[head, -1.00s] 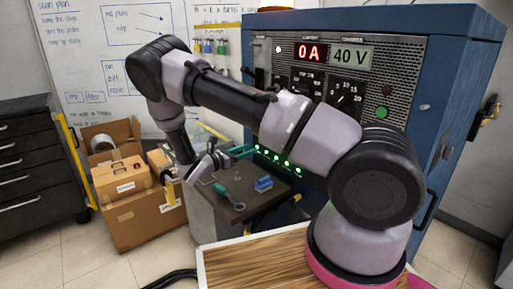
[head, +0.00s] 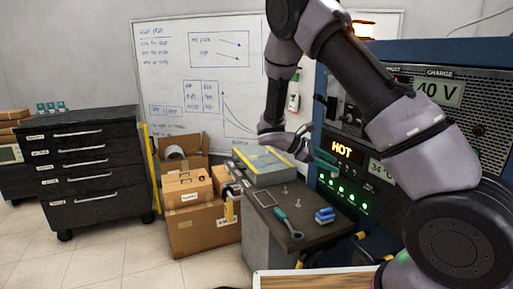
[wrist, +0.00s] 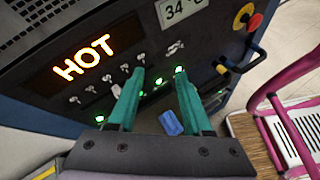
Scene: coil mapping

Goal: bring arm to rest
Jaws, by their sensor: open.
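My arm is raised and bent in front of the blue cabinet in the head view. My gripper (head: 325,163) has teal fingers and hangs beside the cabinet's front, near the HOT display (head: 347,152). In the wrist view my gripper (wrist: 160,78) is open, with nothing between the fingertips. They point at the panel with green lamps below the lit HOT display (wrist: 83,59). A blue block (wrist: 171,122) shows beyond the gap between the fingers, apart from them.
The dark bench (head: 307,238) holds a green-handled wrench (head: 288,223), a blue block (head: 324,215) and a grey box with yellow edging (head: 268,169). Cardboard boxes (head: 200,232) and a black drawer cabinet (head: 90,172) stand left. An orange lamp (head: 378,29) glows above.

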